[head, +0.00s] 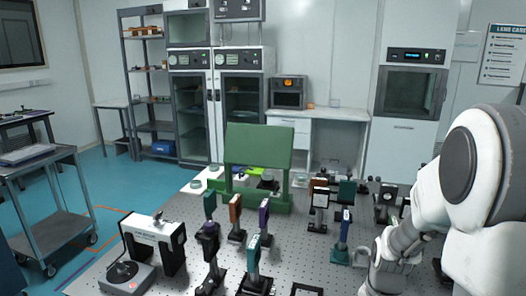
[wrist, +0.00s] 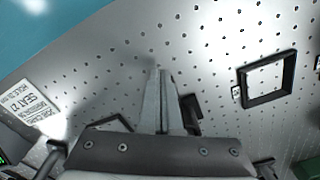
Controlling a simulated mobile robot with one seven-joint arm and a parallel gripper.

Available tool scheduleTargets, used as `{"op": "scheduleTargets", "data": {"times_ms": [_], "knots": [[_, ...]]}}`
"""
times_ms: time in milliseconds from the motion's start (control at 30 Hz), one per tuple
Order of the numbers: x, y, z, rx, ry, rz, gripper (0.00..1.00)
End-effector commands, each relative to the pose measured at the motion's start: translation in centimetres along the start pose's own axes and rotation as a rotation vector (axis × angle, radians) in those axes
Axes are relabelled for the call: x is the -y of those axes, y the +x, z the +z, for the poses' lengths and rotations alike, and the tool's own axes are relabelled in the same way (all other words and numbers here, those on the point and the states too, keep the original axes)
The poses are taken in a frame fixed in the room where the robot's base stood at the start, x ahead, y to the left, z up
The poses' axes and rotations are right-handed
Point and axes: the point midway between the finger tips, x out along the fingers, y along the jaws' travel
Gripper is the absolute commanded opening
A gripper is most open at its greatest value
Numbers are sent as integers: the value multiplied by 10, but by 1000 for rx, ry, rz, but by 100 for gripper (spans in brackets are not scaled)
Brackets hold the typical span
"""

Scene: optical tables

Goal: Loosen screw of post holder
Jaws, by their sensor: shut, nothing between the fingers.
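Several post-mounted optics stand on the optical table (head: 175,215) in the head view, among them a blue one (head: 253,262), a teal-topped one (head: 342,225) and an orange one (head: 236,215). Their holder screws are too small to make out, and I cannot tell which post holder is meant. In the wrist view my gripper (wrist: 161,74) has its two fingers together with nothing between them, above the perforated table top. A dark part (wrist: 190,112) shows just right of the fingers, partly hidden; I cannot tell what it is. My gripper's fingers do not show in the head view.
A black square frame (wrist: 242,84) lies on the table right of my fingers in the wrist view, and a printed label (wrist: 30,112) is at left. A white-and-black device (head: 155,240) and a green panel (head: 259,145) stand on the table. A cart (head: 45,180) is at left.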

Motion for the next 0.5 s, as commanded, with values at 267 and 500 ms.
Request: {"op": "scheduleTargets", "data": {"times_ms": [267,500], "knots": [[2,0,-3,-1,0,0,0],[2,0,-4,-3,0,-1,0]]}}
